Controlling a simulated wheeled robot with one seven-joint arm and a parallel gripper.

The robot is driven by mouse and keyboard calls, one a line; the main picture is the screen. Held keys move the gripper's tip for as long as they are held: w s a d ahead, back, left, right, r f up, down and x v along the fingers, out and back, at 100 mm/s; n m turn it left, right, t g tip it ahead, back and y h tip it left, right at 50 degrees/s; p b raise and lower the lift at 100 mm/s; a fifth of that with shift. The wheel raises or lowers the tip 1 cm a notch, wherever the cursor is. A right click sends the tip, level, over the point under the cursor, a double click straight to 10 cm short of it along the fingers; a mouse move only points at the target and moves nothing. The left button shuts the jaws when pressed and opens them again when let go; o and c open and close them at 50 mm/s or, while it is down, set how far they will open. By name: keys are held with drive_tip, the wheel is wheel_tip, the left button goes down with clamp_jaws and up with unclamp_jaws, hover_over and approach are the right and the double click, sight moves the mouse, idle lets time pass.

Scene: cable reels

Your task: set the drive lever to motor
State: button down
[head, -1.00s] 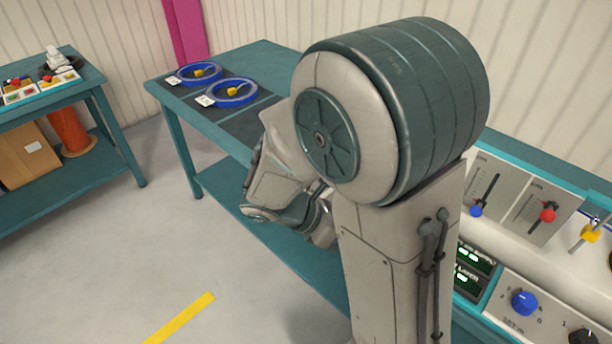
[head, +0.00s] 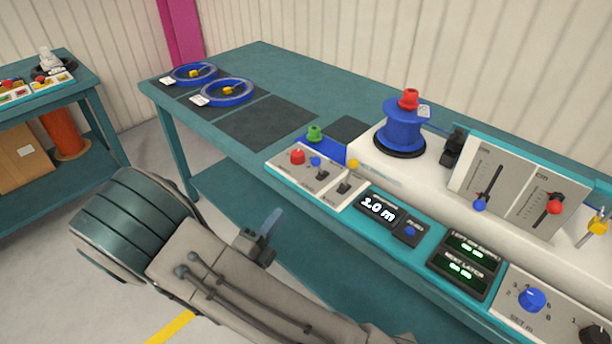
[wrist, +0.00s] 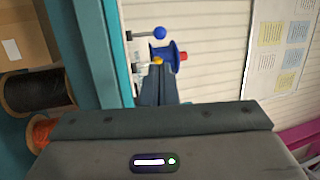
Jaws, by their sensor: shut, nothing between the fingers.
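A white lever panel (head: 333,193) is at the left end of the machine on the bench. It carries a lever with a blue knob (head: 316,161) and one with a yellow knob (head: 352,164). Their labels are too small to read, so I cannot tell which is the drive lever. The wrist view shows the blue knob (wrist: 159,33) and the yellow knob (wrist: 157,61) beyond my fingers. My gripper (head: 272,220) is shut and empty, in front of the panel's left end and apart from the levers. Its fingers (wrist: 158,80) point toward the panel.
A display (head: 379,208) reads 1.0 m. Two blue rings (head: 222,92) lie on the bench's far left. A dark mat (head: 265,122) is bare.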

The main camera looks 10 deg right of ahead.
sight(313, 165)
drive_tip(key=x, duration=1.4)
drive_tip(key=shift+d+f, duration=0.1)
drive_tip(key=shift+p, duration=0.4)
